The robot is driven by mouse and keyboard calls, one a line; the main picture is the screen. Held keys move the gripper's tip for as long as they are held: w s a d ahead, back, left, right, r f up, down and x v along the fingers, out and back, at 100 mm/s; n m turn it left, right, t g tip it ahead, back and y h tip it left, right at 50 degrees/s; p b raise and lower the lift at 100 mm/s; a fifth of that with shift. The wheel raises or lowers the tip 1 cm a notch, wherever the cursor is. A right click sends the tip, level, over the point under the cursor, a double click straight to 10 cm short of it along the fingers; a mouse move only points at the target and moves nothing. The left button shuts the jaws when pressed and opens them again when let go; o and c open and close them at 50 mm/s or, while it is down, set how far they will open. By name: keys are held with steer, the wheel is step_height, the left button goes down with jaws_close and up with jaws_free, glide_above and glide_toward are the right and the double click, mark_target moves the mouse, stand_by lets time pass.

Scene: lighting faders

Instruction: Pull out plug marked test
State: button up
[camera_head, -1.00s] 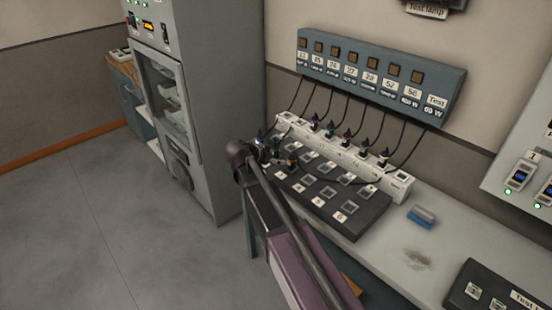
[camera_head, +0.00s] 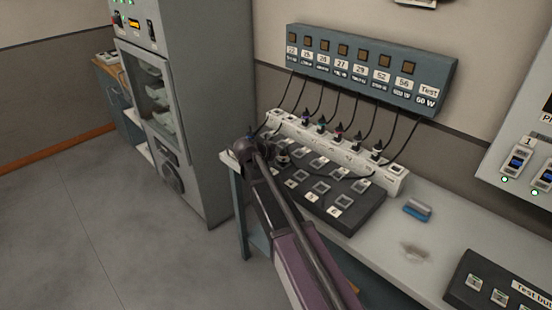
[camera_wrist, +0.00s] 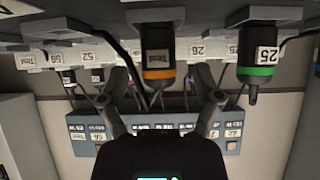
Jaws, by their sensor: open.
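In the wrist view, which is upside down, a dark plug labelled Test (camera_wrist: 158,52) with an orange ring hangs from a panel surface. My gripper (camera_wrist: 161,78) is open, with one finger on each side of the plug's line. I cannot tell whether the fingertips touch it. In the head view my gripper (camera_head: 262,148) is at the left end of the dark socket panel (camera_head: 345,221). A dark plug (camera_head: 282,156) beside it, with a cable running right, may be the test plug, but its label is not readable there.
A plug labelled 25 with a green ring (camera_wrist: 258,54) is close by on the right in the wrist view. The white power strip (camera_head: 393,178) holds several plugs, with cables up to the lamp box (camera_head: 440,75). A blue sponge (camera_head: 417,209) lies on the table (camera_head: 375,245).

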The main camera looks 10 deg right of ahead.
steer(key=shift+w+d+f, duration=0.25)
steer(key=shift+d+f, duration=0.05)
jaws_close()
stand_by(0.3)
steer(key=shift+r, duration=0.25)
steer(key=shift+r+p, duration=2.15)
steer(key=shift+p, duration=0.05)
